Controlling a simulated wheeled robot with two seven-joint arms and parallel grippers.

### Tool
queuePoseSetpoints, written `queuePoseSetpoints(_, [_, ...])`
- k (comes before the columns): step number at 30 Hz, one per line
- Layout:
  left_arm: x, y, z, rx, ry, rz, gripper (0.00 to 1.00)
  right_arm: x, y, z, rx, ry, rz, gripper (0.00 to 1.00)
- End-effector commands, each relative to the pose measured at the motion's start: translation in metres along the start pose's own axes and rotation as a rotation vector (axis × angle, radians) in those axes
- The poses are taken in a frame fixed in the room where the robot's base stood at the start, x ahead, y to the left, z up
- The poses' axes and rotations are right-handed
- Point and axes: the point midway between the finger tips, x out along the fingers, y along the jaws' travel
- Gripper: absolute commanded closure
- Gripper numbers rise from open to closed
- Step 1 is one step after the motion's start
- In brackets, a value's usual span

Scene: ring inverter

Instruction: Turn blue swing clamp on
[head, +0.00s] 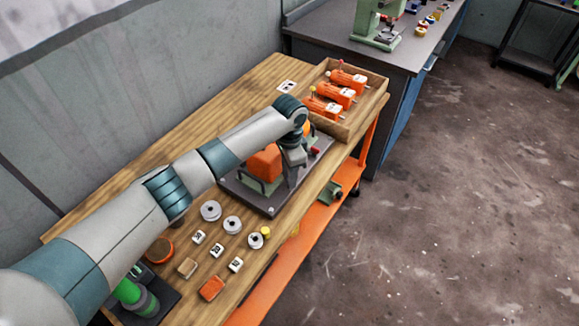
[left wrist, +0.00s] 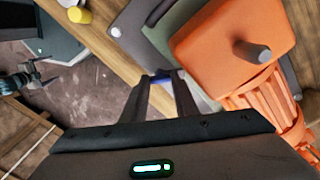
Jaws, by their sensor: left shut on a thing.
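The ring inverter is an orange block (head: 264,163) on a dark grey base plate (head: 268,205) in the middle of the wooden bench. In the left wrist view its orange body (left wrist: 235,40) with a grey pin fills the right side. My left gripper (head: 292,182) reaches down at the plate's right part. In the left wrist view its fingers (left wrist: 161,88) are shut on a small blue part (left wrist: 161,79), which looks like the blue swing clamp; the fingers hide most of it. My right gripper (left wrist: 42,76) seems to show small at the left of that view; its jaw state is unclear.
A wooden tray (head: 350,128) with orange tools stands at the bench's far end. Grey discs (head: 232,225), white number blocks (head: 217,250) and a yellow knob (head: 266,232) lie nearer. A green-topped tool (head: 128,291) stands at the near end.

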Motion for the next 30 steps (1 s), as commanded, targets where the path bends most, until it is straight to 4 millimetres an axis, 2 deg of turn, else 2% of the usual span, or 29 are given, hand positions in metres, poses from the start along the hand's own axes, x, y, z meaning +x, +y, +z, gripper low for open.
queuePoseSetpoints(1, [-0.006,0.001,0.000,-0.046,0.000,0.002,0.96,-0.012,0.000,-0.001,0.000,0.000,0.000,0.10])
queuePoseSetpoints(3, [-0.006,0.000,0.000,-0.113,0.000,0.001,0.96,-0.020,0.000,-0.002,0.000,0.000,0.000,0.10])
queuePoseSetpoints(15, [-0.004,0.000,0.000,-0.461,0.001,0.001,0.96,-0.055,0.001,-0.005,0.000,0.001,0.000,0.10])
queuePoseSetpoints(22, [-0.003,-0.001,-0.001,-0.579,0.001,-0.001,0.96,-0.065,0.001,-0.006,0.000,0.001,0.000,0.10])
queuePoseSetpoints(30, [-0.002,-0.001,0.000,-0.627,0.002,-0.002,0.96,-0.068,0.001,-0.007,0.000,0.001,0.000,0.10])
